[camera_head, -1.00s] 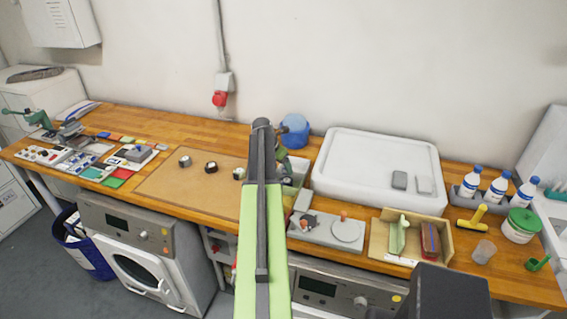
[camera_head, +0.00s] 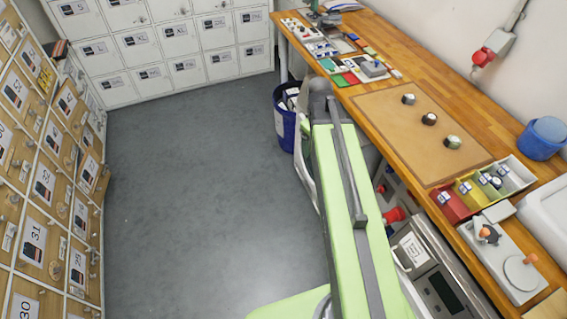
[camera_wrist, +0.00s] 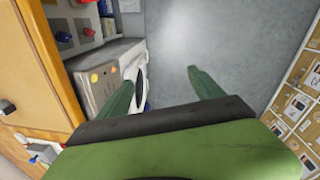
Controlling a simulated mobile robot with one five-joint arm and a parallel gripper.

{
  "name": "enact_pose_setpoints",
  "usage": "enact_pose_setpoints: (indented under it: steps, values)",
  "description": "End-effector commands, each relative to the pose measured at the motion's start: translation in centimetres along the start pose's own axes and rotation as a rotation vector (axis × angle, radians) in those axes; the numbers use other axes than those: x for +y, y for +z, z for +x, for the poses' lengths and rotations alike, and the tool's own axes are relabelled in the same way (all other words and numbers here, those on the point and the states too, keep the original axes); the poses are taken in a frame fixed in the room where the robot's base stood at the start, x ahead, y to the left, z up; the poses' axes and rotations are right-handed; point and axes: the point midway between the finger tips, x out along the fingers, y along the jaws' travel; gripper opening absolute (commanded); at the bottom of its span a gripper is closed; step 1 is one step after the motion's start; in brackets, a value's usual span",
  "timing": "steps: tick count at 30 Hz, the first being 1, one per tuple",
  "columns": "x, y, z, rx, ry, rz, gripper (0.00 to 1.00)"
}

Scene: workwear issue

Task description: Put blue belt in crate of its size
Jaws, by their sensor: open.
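Three small round items, perhaps rolled belts, stand on the brown mat (camera_head: 395,125) on the bench: a far one (camera_head: 408,99), a middle one (camera_head: 429,118) and a greenish near one (camera_head: 452,141). I cannot tell which is the blue belt. A row of small labelled crates stands past the mat: red (camera_head: 451,207), yellow (camera_head: 468,193), a greenish one and a pale one (camera_head: 517,173). Several hold small items; their size labels are unreadable. My gripper (camera_wrist: 160,77) is open and empty above the floor beside the bench. The head view does not clearly show its fingers.
Numbered lockers (camera_head: 35,190) line the left, white lockers (camera_head: 165,45) the back. The grey floor (camera_head: 200,160) between is clear. A blue bin (camera_head: 284,118) stands by the bench.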

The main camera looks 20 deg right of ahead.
Motion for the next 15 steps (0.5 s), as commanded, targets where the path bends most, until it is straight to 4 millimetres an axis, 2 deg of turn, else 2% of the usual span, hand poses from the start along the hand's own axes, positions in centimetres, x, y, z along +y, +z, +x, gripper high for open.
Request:
enact_pose_setpoints:
  steps: [1,3,6,8,15]
  values:
    - [-5.2,-0.6,-0.4,-0.001,-0.023,0.052,0.77]
    - [-10.7,-1.2,-0.9,-0.01,-0.052,0.147,0.77]
    - [-15.7,-1.4,-1.3,-0.024,-0.078,0.242,0.77]
    - [-17.0,-1.4,-1.4,-0.031,-0.085,0.276,0.77]
    - [-17.2,-1.3,-1.5,-0.035,-0.089,0.301,0.77]
